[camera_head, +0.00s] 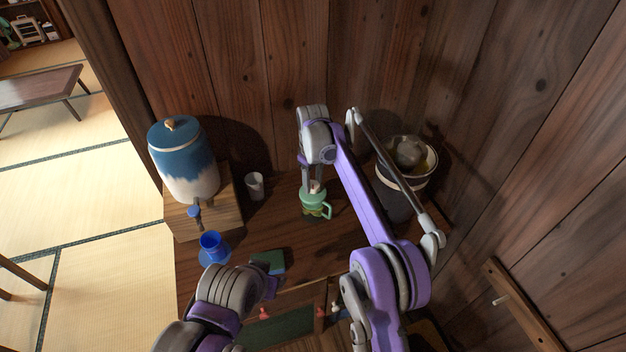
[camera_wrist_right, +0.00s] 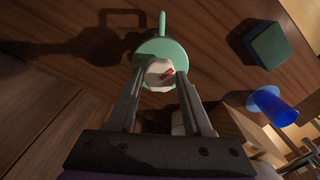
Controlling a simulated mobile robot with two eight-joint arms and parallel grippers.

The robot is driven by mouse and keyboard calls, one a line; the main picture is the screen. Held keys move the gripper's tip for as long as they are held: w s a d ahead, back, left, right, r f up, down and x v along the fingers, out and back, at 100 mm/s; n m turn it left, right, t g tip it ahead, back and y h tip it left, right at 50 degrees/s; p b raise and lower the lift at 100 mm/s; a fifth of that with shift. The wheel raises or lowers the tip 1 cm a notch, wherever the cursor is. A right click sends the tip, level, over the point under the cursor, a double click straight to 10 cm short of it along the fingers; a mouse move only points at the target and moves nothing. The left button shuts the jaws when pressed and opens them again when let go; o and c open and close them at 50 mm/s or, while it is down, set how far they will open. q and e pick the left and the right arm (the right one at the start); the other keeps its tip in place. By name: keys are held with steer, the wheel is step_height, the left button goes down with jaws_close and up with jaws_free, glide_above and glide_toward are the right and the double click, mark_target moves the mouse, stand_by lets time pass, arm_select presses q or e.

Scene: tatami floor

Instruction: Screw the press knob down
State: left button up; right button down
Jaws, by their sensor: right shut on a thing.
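A green, mug-like press body (camera_head: 315,206) with a side handle stands upright on the wooden counter. Its pale knob (camera_head: 315,187) is on top. In the right wrist view, the round green top (camera_wrist_right: 150,48) and the off-white knob (camera_wrist_right: 157,70) with a red mark show from above. My right gripper (camera_head: 313,183) points down over the press, its fingers shut on the knob; they also show around it in the wrist view (camera_wrist_right: 161,76). My left gripper (camera_head: 270,286) is low in the head view near the counter's front; its fingers are not clear.
A blue-and-white dispenser (camera_head: 185,165) stands on a wooden box at the left. A white cup (camera_head: 255,186), a blue cup (camera_head: 211,247) and a dark green block (camera_head: 270,260) are on the counter. A bucket (camera_head: 405,178) holding a stone (camera_head: 408,151) stands right of the press.

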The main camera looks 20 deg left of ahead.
steer(key=m, duration=0.5)
steer(key=shift+m+p, duration=0.3)
steer(key=shift+p, duration=0.05)
steer(key=m, duration=1)
steer(key=shift+m, duration=0.4)
steer(key=m, duration=1.2)
steer(key=shift+m, duration=0.3)
steer(key=m, duration=0.3)
steer(key=shift+m, duration=0.4)
steer(key=m, duration=0.3)
steer(key=shift+m, duration=0.3)
steer(key=shift+f+m+b, duration=0.2)
steer(key=shift+m+b, duration=0.1)
steer(key=shift+m, duration=0.8)
steer(key=shift+r+m+b, duration=0.1)
steer(key=shift+m+b, duration=0.7)
steer(key=shift+m, duration=0.3)
arm_select(q)
steer(key=shift+s+f, duration=0.25)
steer(key=shift+f, duration=0.3)
steer(key=shift+s+f, duration=0.25)
steer(key=shift+f, duration=0.25)
arm_select(e)
steer(key=shift+r, duration=0.1)
